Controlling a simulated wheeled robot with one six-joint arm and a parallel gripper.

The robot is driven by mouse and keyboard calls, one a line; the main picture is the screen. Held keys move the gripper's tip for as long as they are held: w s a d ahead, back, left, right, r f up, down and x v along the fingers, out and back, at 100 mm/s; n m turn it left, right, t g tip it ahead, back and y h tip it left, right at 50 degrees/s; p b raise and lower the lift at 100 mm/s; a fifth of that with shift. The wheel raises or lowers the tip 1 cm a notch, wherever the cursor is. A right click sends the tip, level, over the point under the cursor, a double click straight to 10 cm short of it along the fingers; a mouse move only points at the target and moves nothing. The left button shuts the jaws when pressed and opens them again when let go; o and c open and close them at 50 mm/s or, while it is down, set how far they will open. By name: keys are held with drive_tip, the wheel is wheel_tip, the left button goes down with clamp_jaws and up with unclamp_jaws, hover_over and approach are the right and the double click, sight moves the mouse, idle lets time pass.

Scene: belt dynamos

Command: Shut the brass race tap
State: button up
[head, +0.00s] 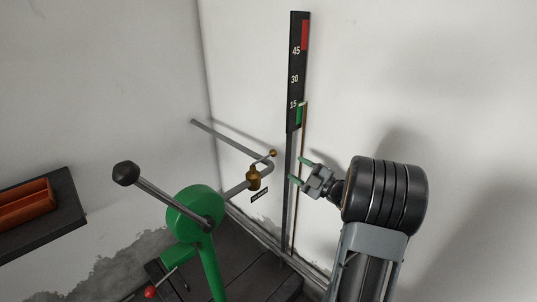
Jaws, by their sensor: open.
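The brass race tap (253,177) sits on a grey pipe (235,147) in the corner of the room. Its small lever runs up and right to a brass knob (272,153). A small dark label (259,195) is below the tap; its text is too small to read. My gripper (299,170) is open and empty, with green fingertips pointing left. In the picture it is just right of the tap's knob, apart from it. How far apart they are in depth I cannot tell.
An upright gauge board (298,75) marked 15, 30 and 45 stands on a post near my gripper. A green machine (195,212) with a black-knobbed crank stands front left. An orange tray (25,203) sits on a dark shelf (70,203) at far left. Walls close in behind.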

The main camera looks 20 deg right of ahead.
sight(264, 158)
drive_tip(key=x, duration=1.2)
drive_tip(key=shift+s+r, duration=0.1)
clamp_jaws()
